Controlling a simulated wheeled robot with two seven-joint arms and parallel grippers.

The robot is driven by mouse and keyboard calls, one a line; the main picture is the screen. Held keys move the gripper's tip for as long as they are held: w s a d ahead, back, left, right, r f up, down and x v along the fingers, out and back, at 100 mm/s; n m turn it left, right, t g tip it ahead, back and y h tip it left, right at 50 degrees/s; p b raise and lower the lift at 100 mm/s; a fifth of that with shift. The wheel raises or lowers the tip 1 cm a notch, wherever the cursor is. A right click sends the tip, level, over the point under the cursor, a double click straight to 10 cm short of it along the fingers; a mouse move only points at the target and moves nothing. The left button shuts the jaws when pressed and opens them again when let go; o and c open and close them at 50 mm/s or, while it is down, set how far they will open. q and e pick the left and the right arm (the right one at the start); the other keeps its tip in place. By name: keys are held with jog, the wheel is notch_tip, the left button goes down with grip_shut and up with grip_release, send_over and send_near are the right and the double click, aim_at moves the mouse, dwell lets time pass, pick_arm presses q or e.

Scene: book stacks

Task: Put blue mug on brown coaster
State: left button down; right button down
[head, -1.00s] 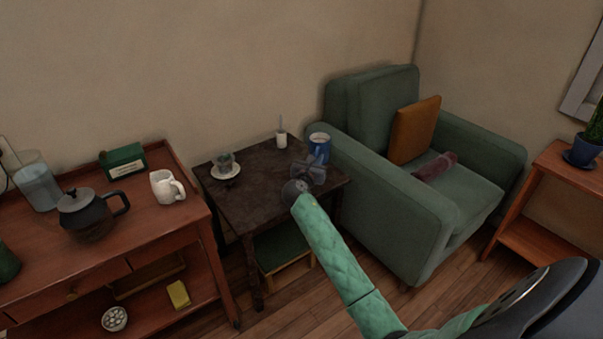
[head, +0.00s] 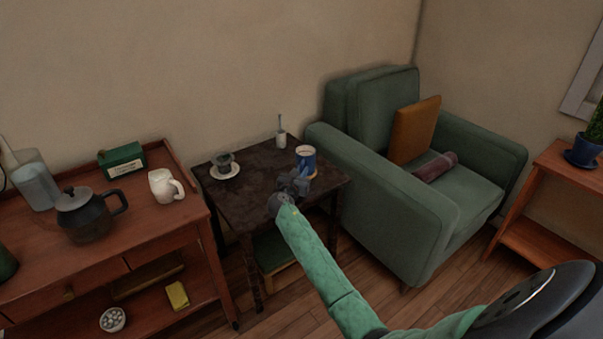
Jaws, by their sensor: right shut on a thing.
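The blue mug (head: 306,163) shows a pale rim and stands upright at the right part of the small dark table. My right gripper (head: 303,175) is shut on the mug from its near side, and its jaws partly cover the mug's lower part. I cannot tell whether the mug's base touches the table top. I cannot make out a brown coaster; the arm, gripper and mug hide part of the table. My left gripper is not in view.
The dark table (head: 262,160) also holds a small cup on a white saucer (head: 233,173) and a small white bottle (head: 281,140). A green armchair (head: 365,180) stands close at its right. A wooden cart (head: 150,225) with a teapot (head: 88,212) and white mug (head: 162,188) is left.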

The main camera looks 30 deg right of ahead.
jog(key=c, duration=1.4)
grip_release()
jog(key=shift+c, duration=0.2)
jog(key=v, duration=1.2)
jog(key=shift+s+r, duration=0.1)
